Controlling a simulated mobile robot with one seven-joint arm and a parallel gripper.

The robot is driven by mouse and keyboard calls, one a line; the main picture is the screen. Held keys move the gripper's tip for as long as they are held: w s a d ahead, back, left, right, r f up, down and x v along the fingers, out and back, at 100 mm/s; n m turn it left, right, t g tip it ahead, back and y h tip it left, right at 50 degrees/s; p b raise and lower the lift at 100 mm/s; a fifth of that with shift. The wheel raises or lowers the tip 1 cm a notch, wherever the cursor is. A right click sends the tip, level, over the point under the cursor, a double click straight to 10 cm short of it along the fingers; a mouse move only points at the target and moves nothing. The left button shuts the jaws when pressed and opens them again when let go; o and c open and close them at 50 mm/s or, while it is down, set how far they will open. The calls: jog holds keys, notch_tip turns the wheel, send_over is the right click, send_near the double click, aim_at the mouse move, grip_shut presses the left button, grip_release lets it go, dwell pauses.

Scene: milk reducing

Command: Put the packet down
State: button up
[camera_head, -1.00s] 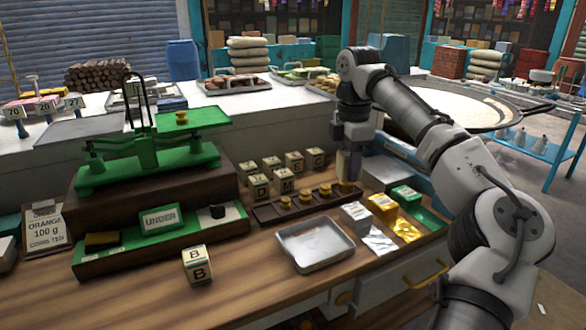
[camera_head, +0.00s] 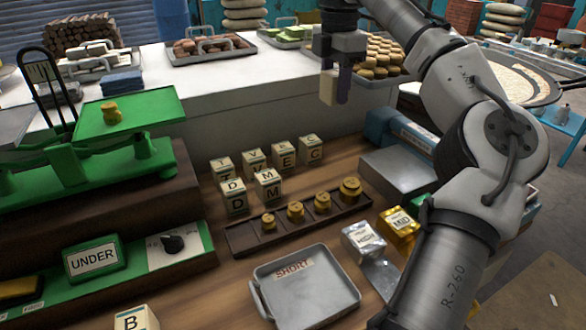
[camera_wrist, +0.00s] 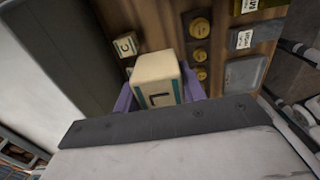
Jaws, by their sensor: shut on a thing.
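My gripper (camera_head: 336,88) is shut on a cream packet (camera_head: 328,87). It holds the packet in the air, in front of the white back counter's face and clear of the wooden counter. In the wrist view the packet (camera_wrist: 158,78) sits between the purple fingers, and a dark letter like an L shows on it. Several similar lettered packets (camera_head: 268,186) stand in a group on the wooden counter, below and left of my gripper. A metal tray marked SHORT (camera_head: 304,288) lies at the front and looks empty.
A dark rack (camera_head: 250,238) holds brass weights of rising size. Silver (camera_head: 363,242) and gold (camera_head: 399,228) packs lie to its right. A green balance scale (camera_head: 82,172) stands at left, with a weight on its pan. A lone B packet (camera_head: 130,318) stands at the front.

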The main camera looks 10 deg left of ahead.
jog(key=b, duration=0.2)
send_over(327, 177)
notch_tip(327, 177, down, 14)
jog(key=shift+s+f, duration=0.1)
jog(key=shift+f, duration=2.6)
jog(key=shift+f, duration=0.1)
jog(key=o, duration=1.1)
notch_tip(327, 177, up, 12)
jog(key=shift+r, duration=0.1)
